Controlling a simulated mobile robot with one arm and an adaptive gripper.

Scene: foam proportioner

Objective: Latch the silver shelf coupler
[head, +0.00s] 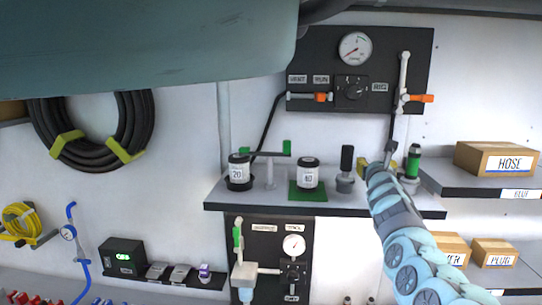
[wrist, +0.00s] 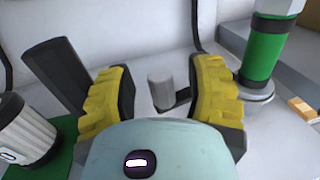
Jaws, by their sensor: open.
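My gripper (wrist: 165,95) is open, its yellow-padded fingers on either side of a short silver-grey cylinder (wrist: 160,88) on the shelf. A gap shows between this cylinder and each finger. It looks like the silver coupler; a dark arm runs from its right side. In the head view my gripper (head: 381,164) is over the right part of the shelf (head: 325,208), between a black-handled grey fitting (head: 346,168) and a green-and-silver fitting (head: 412,164).
The black handle (wrist: 55,75) stands close left of my fingers, the green fitting (wrist: 262,50) close right. Canisters marked 20 (head: 239,170) and 40 (head: 308,174) stand further left. A gauge panel (head: 400,70) is above. Boxes (head: 495,158) sit on a right shelf.

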